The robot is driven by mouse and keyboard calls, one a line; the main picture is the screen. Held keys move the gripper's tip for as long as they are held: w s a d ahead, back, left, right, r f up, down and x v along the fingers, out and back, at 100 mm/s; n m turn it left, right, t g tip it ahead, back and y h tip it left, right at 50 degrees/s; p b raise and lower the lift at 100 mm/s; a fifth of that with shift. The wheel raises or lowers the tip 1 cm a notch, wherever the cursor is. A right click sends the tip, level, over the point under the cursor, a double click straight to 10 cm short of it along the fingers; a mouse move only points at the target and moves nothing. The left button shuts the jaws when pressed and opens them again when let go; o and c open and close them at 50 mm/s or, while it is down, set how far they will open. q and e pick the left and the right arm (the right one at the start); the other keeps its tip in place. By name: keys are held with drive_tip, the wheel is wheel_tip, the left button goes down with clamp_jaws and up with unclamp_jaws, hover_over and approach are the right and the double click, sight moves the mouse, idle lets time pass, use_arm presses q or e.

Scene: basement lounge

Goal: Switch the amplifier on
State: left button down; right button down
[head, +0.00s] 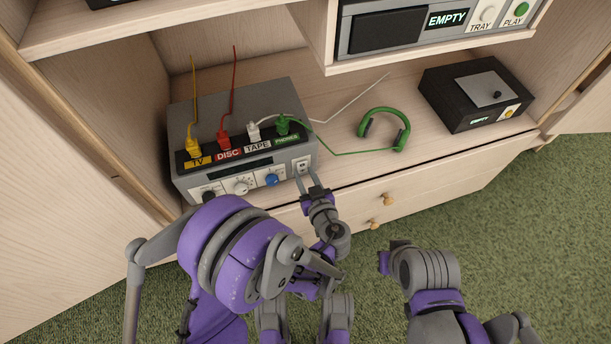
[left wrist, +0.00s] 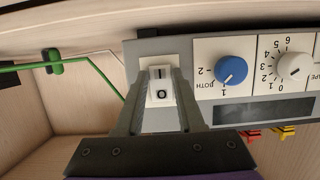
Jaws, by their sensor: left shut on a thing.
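The amplifier (head: 270,98) is a grey box on the cabinet shelf at the left. Its power switch (head: 303,164) is a white rocker at the right end of its front panel. In the left wrist view the rocker (left wrist: 160,90) shows I and O marks. My left gripper (head: 307,178) is at the panel with its fingertips on either side of the rocker, shut on it. The amplifier's display (left wrist: 261,112) looks dark. Part of my right arm shows at the lower right of the head view; its fingers are not seen.
Yellow, red, white and green plugs stand in the amplifier's top. A blue knob (left wrist: 231,71) and a white knob (left wrist: 293,67) are beside the switch. Green headphones (head: 401,132) and a black box (head: 477,92) are on the shelf to the right. Drawers (head: 420,183) lie below.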

use_arm(q)
drive_tip(key=shift+w+f+t+b, duration=0.1)
drive_tip(key=shift+f+t+b, duration=0.35)
drive_tip(key=shift+t+b, duration=0.3)
drive_tip(key=shift+r, duration=0.15)
use_arm(e)
drive_tip(key=x, duration=0.2)
drive_tip(key=shift+s+f, duration=0.15)
drive_tip(key=shift+f, duration=0.3)
use_arm(q)
drive_tip(key=c, duration=0.5)
unclamp_jaws()
drive_tip(key=v, duration=1.1)
drive_tip(key=shift+f, duration=0.2)
use_arm(e)
drive_tip(key=shift+f, duration=0.1)
